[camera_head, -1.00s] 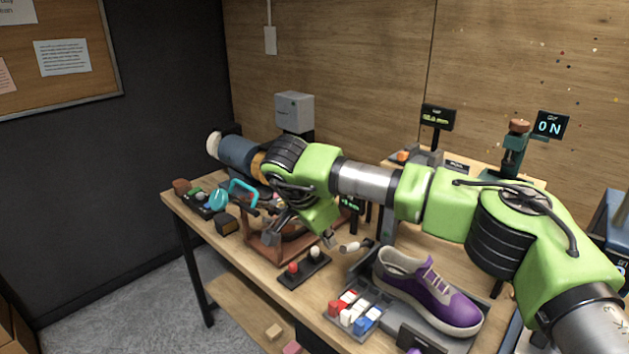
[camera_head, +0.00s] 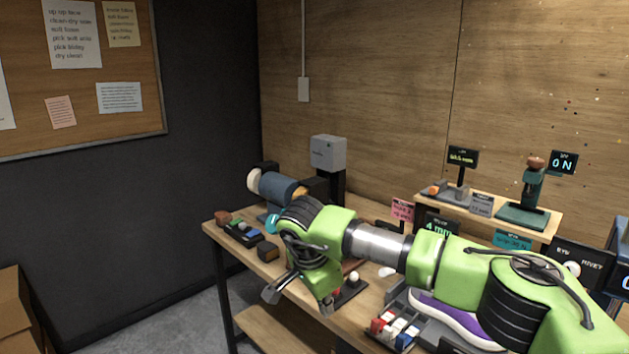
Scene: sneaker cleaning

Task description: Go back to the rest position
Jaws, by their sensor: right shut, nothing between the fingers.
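My right arm reaches in from the lower right across the bench. My right gripper (camera_head: 300,294) is at its far end, over the bench's front edge, shut with nothing held. A purple sneaker with a white sole (camera_head: 455,322) lies in a dark tray at the lower right. My left gripper is not in view.
The wooden bench (camera_head: 375,298) carries a tray of red, white and blue blocks (camera_head: 393,330), a small dark stand with knobs (camera_head: 350,290) and a blue motor-like machine (camera_head: 277,187). A raised shelf (camera_head: 545,226) stands behind. Grey floor lies left of the bench.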

